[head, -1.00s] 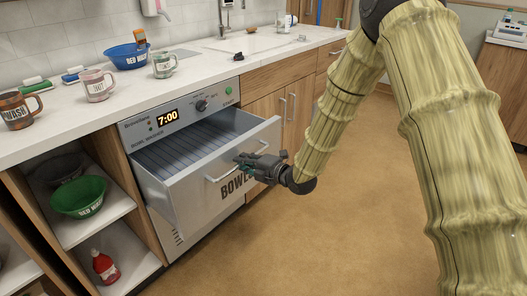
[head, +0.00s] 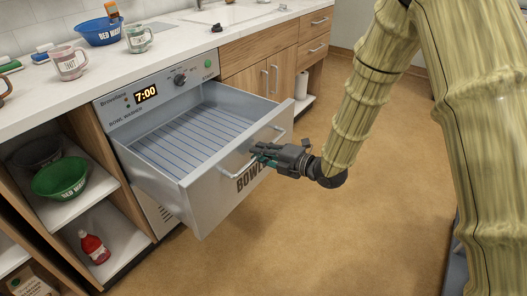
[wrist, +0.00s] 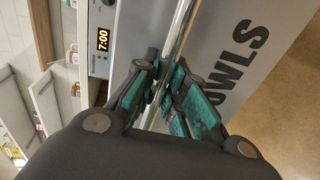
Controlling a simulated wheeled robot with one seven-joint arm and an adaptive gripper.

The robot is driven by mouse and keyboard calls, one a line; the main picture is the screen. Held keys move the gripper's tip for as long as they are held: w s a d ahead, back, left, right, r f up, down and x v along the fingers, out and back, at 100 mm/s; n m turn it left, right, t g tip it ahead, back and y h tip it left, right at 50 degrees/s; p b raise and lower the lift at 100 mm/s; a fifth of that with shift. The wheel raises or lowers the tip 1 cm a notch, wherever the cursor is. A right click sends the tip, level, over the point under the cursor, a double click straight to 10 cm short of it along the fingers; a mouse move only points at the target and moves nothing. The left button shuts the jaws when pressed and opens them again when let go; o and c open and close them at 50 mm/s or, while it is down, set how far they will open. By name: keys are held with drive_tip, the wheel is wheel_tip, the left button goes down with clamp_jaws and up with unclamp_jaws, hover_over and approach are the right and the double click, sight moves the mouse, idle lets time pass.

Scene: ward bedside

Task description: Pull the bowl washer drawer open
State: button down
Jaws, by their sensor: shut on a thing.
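The bowl washer drawer (head: 225,187) is pulled well out of the washer front, and its ribbed inside (head: 195,135) looks empty. My gripper (head: 258,155) is shut on the drawer's bar handle (head: 236,172), near its middle. In the wrist view the teal-padded fingers of my gripper (wrist: 160,82) close around the shiny handle bar (wrist: 181,30). The drawer front carries the lettering "BOWLS", partly hidden by my gripper in the head view. The washer panel (head: 118,109) above shows 7:00.
A blue bowl (head: 100,33) and mugs, one pink (head: 68,64), stand on the white counter (head: 180,45). A green bowl (head: 60,178) and a red bottle (head: 94,247) sit on open shelves at left. The brown floor (head: 330,225) before the drawer is clear.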

drive_tip(key=c, duration=1.5)
unclamp_jaws()
drive_tip(key=shift+o, duration=0.2)
drive_tip(key=shift+d, duration=0.1)
drive_tip(key=v, duration=1.1)
drive_tip(key=shift+s+d, duration=0.25)
drive_tip(key=shift+d, duration=0.1)
